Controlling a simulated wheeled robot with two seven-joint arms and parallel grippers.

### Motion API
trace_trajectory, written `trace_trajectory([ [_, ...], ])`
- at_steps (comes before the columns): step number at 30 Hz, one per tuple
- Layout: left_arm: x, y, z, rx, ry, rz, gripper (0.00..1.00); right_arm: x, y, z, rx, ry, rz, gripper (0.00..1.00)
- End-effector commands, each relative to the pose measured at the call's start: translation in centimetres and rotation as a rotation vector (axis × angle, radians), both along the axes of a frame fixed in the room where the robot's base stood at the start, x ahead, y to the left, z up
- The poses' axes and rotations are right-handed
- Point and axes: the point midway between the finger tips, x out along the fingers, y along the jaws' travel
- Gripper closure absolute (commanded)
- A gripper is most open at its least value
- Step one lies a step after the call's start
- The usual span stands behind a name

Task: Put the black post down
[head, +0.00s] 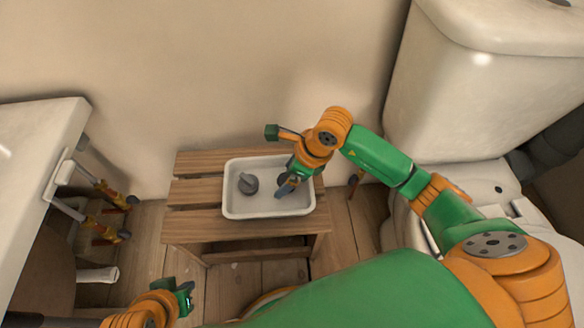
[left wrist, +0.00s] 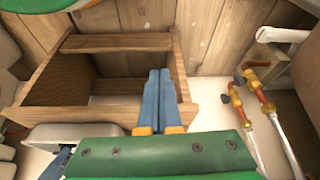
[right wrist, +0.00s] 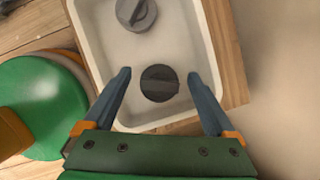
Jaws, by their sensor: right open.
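The black post (right wrist: 159,83), a round dark piece with a raised bar on top, is in the white tray (head: 268,211) in the right wrist view. My right gripper (head: 287,187) is over the right part of the tray. In the right wrist view its fingers (right wrist: 166,92) are spread on either side of the black post, with a gap to each side. In the head view the gripper mostly hides the post. My left gripper (head: 186,298) is low at the front left, away from the tray. Its fingers (left wrist: 160,98) are together with nothing visible between them.
A similar grey piece (head: 248,184) is in the tray's left part. The tray stands on a slatted wooden bench (head: 196,222). A toilet (head: 440,90) is on the right. A white basin (head: 35,150) and pipes with valves (head: 108,200) are on the left.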

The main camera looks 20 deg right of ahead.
Motion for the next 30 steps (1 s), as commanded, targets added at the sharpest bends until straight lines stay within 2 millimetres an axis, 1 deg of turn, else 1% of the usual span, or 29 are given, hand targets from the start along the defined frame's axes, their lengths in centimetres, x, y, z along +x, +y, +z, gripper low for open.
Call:
trace_trajectory([
  [2, -0.4, 0.1, -0.7, 0.007, 0.042, 0.002, 1.00, -0.2, -0.4, 1.6, -0.001, -0.004, -0.001, 0.10],
  [4, -1.1, 0.3, -1.9, 0.016, 0.096, 0.006, 1.00, -0.6, -1.0, 3.3, -0.003, -0.005, 0.000, 0.10],
  [9, -1.0, 0.4, -5.5, 0.022, 0.124, 0.007, 1.00, -1.6, -2.2, 7.3, -0.002, -0.004, -0.002, 0.10],
  [12, -1.2, 0.5, -7.3, 0.025, 0.133, 0.007, 1.00, -2.2, -2.9, 9.2, -0.003, -0.005, 0.000, 0.10],
  [15, -1.6, 0.6, -8.6, 0.028, 0.139, 0.006, 1.00, -2.6, -3.3, 10.5, -0.001, -0.001, -0.001, 0.10],
  [20, -1.8, 0.6, -9.5, 0.029, 0.142, 0.005, 1.00, -2.9, -3.6, 11.2, 0.000, 0.000, 0.000, 0.10],
  [30, -1.8, 0.6, -9.5, 0.029, 0.142, 0.005, 1.00, -2.9, -3.6, 11.1, 0.000, 0.000, 0.000, 0.10],
])
